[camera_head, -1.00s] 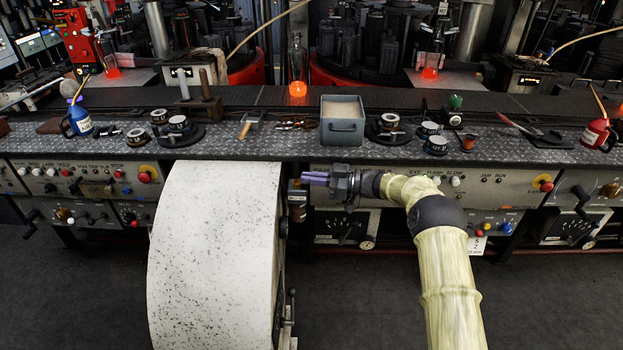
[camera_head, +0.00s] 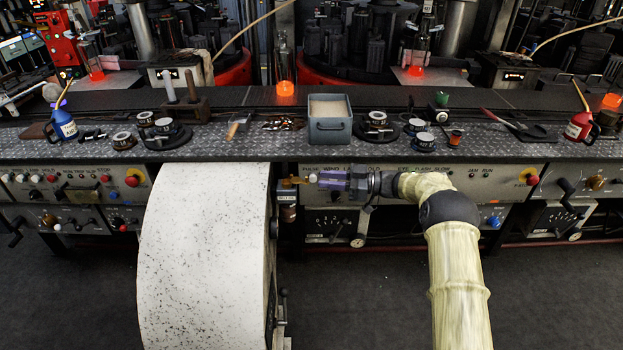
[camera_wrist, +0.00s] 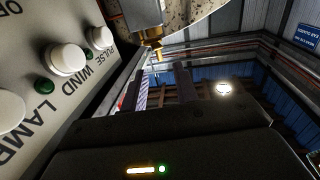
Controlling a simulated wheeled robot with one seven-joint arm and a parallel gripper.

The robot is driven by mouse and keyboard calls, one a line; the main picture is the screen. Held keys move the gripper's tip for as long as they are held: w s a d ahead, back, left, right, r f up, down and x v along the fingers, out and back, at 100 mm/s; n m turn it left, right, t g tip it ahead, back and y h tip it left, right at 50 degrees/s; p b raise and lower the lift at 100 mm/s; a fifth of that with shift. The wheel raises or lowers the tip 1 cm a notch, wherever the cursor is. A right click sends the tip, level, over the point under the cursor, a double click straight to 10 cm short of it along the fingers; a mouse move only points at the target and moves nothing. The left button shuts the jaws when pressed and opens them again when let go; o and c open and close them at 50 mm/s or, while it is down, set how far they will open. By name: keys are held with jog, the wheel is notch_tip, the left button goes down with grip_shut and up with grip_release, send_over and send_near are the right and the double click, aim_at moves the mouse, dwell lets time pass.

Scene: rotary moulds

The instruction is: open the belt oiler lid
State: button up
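The belt oiler (camera_head: 287,199) is a small dark labelled unit beside the right edge of the big white drum. A brass part (camera_head: 292,181) shows at its top, pointing right towards my gripper; the brass also shows beyond the fingers in the wrist view (camera_wrist: 155,45). I cannot tell whether this is the lid or how far it stands open. My gripper (camera_head: 331,180) is level with the brass part, just right of it, in front of the control panel. In the wrist view its two fingers (camera_wrist: 165,87) stand apart with nothing clearly held between them.
The control panel (camera_head: 415,182) with knobs and buttons lies close behind my gripper; its white buttons (camera_wrist: 66,59) are near in the wrist view. The white drum (camera_head: 205,255) fills the space left of the oiler. A grey box (camera_head: 330,128) stands on the bench above.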

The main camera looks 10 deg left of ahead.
jog(key=d, duration=0.9)
jog(key=shift+w, duration=0.45)
jog(key=w+r+m+t, duration=0.1)
jog(key=r+t, duration=0.1)
jog(key=w+r+m+t, duration=0.1)
jog(key=t, duration=0.1)
jog(key=w+r+m+t, duration=0.1)
jog(key=w+r+t, duration=0.1)
jog(key=shift+w+r+h, duration=0.1)
jog(key=shift+r+h, duration=0.2)
jog(key=shift+r, duration=0.05)
jog(key=s+d+r+m+t+h, duration=0.3)
jog(key=d+m+t+h, duration=0.5)
jog(key=d+m+h, duration=0.35)
jog(key=s+d+f+m+g+h, duration=0.1)
jog(key=s+d+f+g+h, duration=0.1)
jog(key=s, duration=1)
jog(key=s+d+f+m+g+h, duration=0.2)
jog(key=s+f+g, duration=0.1)
jog(key=s, duration=0.9)
jog(key=s+d+f+m+g+h, duration=0.1)
jog(key=s+d+f+g+h, duration=0.1)
jog(key=s, duration=0.9)
jog(key=d+f+g, duration=0.1)
jog(key=g, duration=0.1)
jog(key=shift+s+f+m+g, duration=0.25)
jog(key=shift+s+m+g, duration=0.05)
jog(key=shift+s+m, duration=0.1)
